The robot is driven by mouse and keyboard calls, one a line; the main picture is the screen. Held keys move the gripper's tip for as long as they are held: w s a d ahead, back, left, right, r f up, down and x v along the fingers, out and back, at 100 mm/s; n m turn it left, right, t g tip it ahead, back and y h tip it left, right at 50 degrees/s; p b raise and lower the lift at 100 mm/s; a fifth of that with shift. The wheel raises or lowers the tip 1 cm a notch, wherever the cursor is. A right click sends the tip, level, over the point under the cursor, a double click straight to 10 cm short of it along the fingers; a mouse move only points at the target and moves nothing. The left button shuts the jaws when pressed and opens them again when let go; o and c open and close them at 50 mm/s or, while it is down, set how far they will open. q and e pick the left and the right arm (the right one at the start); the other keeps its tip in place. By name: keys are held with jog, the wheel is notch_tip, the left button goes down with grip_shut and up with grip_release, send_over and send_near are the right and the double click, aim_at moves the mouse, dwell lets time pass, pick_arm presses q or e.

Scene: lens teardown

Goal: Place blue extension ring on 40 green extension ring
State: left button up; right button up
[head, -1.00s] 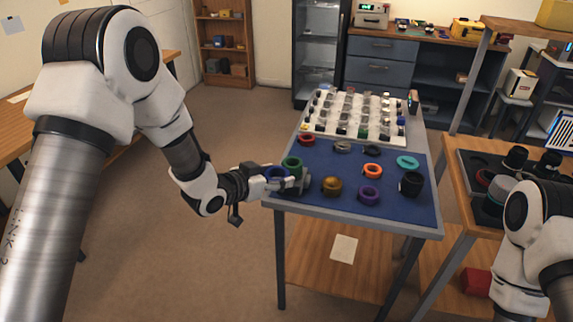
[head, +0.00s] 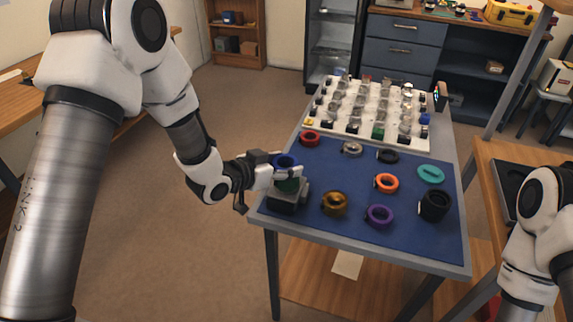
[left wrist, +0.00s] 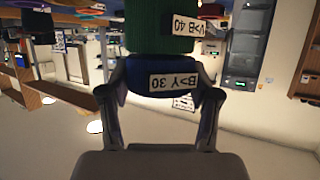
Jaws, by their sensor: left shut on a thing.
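The blue extension ring (head: 286,160) is held in my left gripper (head: 284,171), whose fingers are shut around its sides. The green extension ring (head: 287,185) is directly below it, upright on a grey block at the table's near left corner. The rings look touching; I cannot tell whether the blue one is seated. My right gripper is out of view.
The grey block (head: 288,199) stands on the blue mat (head: 400,240). A brown ring (head: 335,203), a purple ring (head: 379,216) and an orange ring (head: 386,183) lie to the right. A red ring (head: 309,139) is behind. A white tray (head: 345,128) of small parts is at the back.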

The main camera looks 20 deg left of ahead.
pick_arm(q)
jog(key=shift+w+f, duration=0.1)
jog(key=shift+w, duration=0.15)
jog(key=o, duration=0.9)
jog(key=shift+c, duration=0.2)
jog(key=o, duration=0.4)
jog(key=shift+c, duration=0.2)
jog(key=shift+s, duration=0.1)
jog(key=v, duration=1.2)
jog(key=s+f+n+g+y, duration=0.2)
jog(key=s+f+g, duration=0.1)
jog(key=f, duration=0.5)
jog(key=s+f+n+g+y, duration=0.15)
jog(key=s+f, duration=0.25)
jog(key=f, duration=0.4)
jog(key=s+a+f+n+g+y, duration=0.2)
jog(key=s+f+g, duration=0.5)
jog(key=s+f, duration=0.8)
jog(key=s+y, duration=0.1)
jog(key=s, duration=0.2)
jog(key=shift+s+f+n, duration=0.15)
jog(key=shift+f+n, duration=0.2)
